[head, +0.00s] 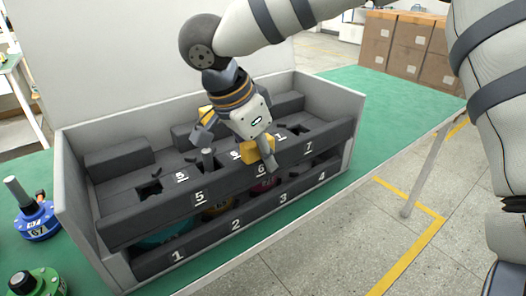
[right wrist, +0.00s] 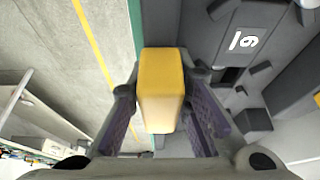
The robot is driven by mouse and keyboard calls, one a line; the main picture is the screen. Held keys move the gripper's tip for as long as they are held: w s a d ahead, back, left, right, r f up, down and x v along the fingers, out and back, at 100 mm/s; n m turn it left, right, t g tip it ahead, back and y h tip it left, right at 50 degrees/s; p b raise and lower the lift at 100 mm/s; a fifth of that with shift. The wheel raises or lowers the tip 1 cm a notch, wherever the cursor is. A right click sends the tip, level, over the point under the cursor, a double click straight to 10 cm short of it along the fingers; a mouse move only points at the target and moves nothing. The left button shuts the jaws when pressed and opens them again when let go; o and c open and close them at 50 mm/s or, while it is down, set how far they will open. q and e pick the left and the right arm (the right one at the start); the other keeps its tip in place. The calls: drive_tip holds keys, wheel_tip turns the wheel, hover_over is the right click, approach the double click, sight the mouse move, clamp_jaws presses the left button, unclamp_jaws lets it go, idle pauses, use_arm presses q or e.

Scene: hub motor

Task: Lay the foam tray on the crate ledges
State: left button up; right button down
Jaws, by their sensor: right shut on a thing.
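The dark grey foam tray (head: 130,222) lies across the upper part of the grey crate (head: 80,190), between its side walls. It carries labels 5, 6 and 7 and has empty cut-outs. My right gripper (head: 243,150) is shut on the yellow grip (head: 251,153) at the tray's front edge. In the right wrist view the yellow grip (right wrist: 161,88) sits between both fingers. Another yellow piece (head: 206,111) shows behind the gripper. The ledges are hidden, so I cannot tell whether the tray touches them. My left gripper is not in view.
Under the tray, a lower foam layer (head: 262,208) labelled 1 to 4 holds coloured motors, partly hidden. A blue motor (head: 38,220) and a green motor (head: 36,283) stand on the green table (head: 385,92) left of the crate. The table is clear to the crate's right.

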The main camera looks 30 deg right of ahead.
drive_tip(key=c, duration=1.4)
unclamp_jaws()
drive_tip(key=v, duration=1.2)
